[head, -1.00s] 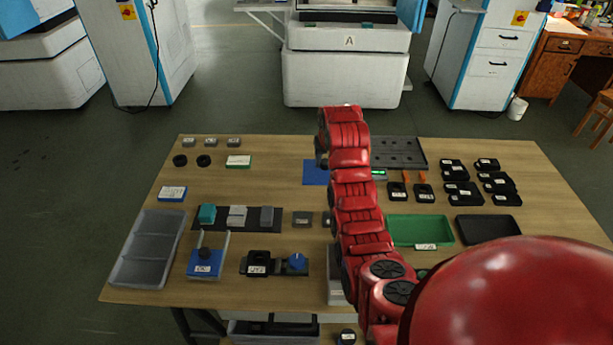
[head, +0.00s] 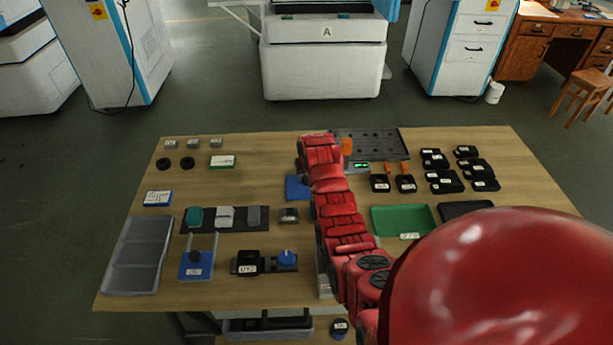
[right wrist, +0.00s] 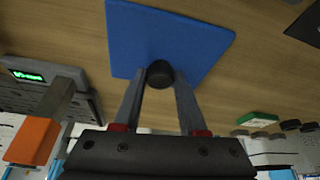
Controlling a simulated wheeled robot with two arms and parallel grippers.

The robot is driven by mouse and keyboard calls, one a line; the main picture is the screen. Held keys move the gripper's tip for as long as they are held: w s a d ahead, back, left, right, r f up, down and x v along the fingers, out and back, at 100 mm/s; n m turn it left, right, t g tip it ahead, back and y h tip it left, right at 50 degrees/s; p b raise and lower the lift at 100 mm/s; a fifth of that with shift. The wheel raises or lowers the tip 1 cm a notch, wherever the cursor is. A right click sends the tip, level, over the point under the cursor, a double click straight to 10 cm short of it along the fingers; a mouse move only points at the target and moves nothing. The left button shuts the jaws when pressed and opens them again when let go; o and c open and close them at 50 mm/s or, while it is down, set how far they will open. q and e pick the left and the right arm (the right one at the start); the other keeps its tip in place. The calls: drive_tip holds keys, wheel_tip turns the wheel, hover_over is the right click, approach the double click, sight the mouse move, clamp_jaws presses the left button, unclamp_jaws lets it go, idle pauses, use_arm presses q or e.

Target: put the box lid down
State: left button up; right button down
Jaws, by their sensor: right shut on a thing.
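The box lid appears to be the flat blue square plate (head: 297,188) with a black knob. It fills the upper middle of the right wrist view (right wrist: 190,42). My right gripper (right wrist: 160,85) is shut on the black knob (right wrist: 160,72), one finger on each side. The plate looks about level over the wooden table; I cannot tell whether it touches the top. In the head view my red right arm reaches across the table and hides part of the plate and the fingertips. My left gripper is not in view.
A grey device with a green display (head: 361,165) and an orange piece (head: 347,146) stand right of the plate. A grey block (head: 289,215) lies in front. A green tray (head: 404,220) is farther right. Bare wood (head: 258,185) lies left of the plate.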

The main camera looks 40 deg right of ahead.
drive_tip(key=shift+f, duration=0.2)
drive_tip(key=shift+c, duration=2.3)
unclamp_jaws()
drive_tip(key=shift+r, duration=0.1)
